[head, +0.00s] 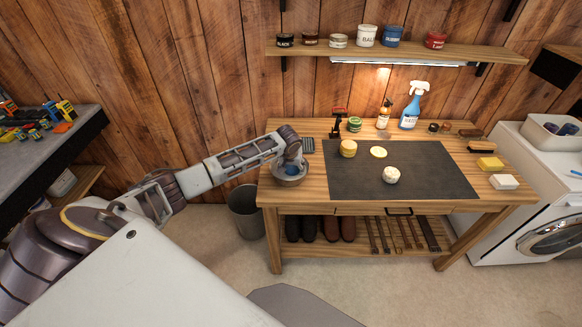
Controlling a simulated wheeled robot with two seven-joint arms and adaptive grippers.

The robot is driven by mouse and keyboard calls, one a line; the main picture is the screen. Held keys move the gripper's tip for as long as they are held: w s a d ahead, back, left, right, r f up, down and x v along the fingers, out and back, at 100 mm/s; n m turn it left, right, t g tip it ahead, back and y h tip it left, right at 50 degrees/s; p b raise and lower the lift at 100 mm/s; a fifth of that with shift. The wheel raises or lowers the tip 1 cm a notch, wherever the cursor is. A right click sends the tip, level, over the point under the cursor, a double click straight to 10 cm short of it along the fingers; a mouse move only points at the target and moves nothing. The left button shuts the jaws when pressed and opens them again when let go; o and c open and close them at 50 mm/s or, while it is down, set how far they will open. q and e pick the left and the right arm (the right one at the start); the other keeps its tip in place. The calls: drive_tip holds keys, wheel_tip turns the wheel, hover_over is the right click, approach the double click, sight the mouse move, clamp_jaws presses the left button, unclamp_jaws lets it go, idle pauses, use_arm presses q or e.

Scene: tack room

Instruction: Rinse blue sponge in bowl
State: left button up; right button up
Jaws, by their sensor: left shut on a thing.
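A metal bowl (290,182) stands at the left end of the wooden workbench (312,190). My left arm reaches in from the left, and its gripper (284,167) points down over the bowl. The gripper is shut on the blue sponge (279,173), which shows as a small blue patch at or inside the bowl's rim. Much of the sponge and the far rim are hidden by the gripper. I cannot tell whether the bowl holds water. My right gripper is not in view.
A dark mat (430,168) covers the bench middle, bearing a yellow tin (348,148), its lid (378,152) and a pale round item (391,174). A blue spray bottle (408,112) stands behind. Yellow (490,163) and white (504,181) blocks lie right. A bin (246,212) stands left.

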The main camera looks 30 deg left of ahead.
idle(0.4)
use_arm(q)
drive_tip(key=shift+s+a+p, duration=0.3)
drive_tip(key=shift+a+p, duration=0.15)
drive_tip(key=shift+a, duration=0.05)
drive_tip(key=shift+s+a+p, duration=0.3)
drive_tip(key=shift+a+p, duration=0.1)
drive_tip(key=shift+a, duration=0.1)
idle(0.5)
drive_tip(key=shift+d, duration=0.15)
idle(0.4)
drive_tip(key=shift+w+d+p, duration=0.3)
drive_tip(key=shift+d, duration=0.05)
idle(0.8)
drive_tip(key=shift+r, duration=0.1)
drive_tip(key=shift+r+p, duration=0.6)
drive_tip(key=shift+r, duration=2)
wheel_tip(320, 180, up, 8)
drive_tip(key=shift+f, duration=0.15)
